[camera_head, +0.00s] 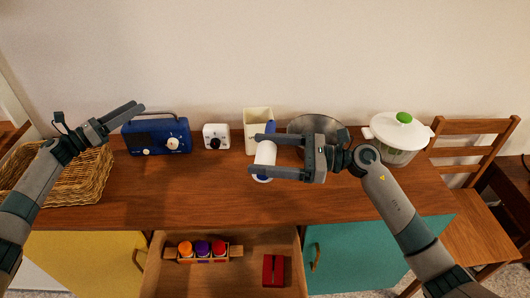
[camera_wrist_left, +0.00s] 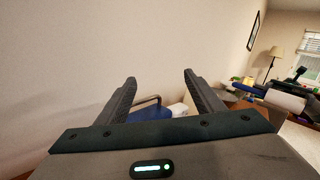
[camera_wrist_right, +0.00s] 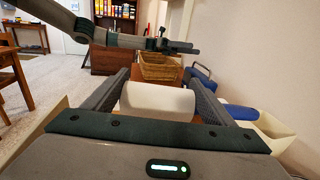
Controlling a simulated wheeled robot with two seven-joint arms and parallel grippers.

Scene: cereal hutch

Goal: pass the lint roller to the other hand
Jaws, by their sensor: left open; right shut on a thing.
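The lint roller has a white roll (camera_head: 265,154) and a blue handle (camera_head: 270,127). My right gripper (camera_head: 255,155) is shut across the white roll and holds it over the counter. In the right wrist view the roll (camera_wrist_right: 157,102) lies crosswise between the fingers, with the blue handle (camera_wrist_right: 241,112) sticking out to the right. My left gripper (camera_head: 138,107) is open and empty, above the blue radio, well to the left of the roller. In the left wrist view its fingers (camera_wrist_left: 160,82) stand apart, and the white roll (camera_wrist_left: 285,100) shows at the right edge.
An open drawer (camera_head: 225,278) holds jars and a red item.

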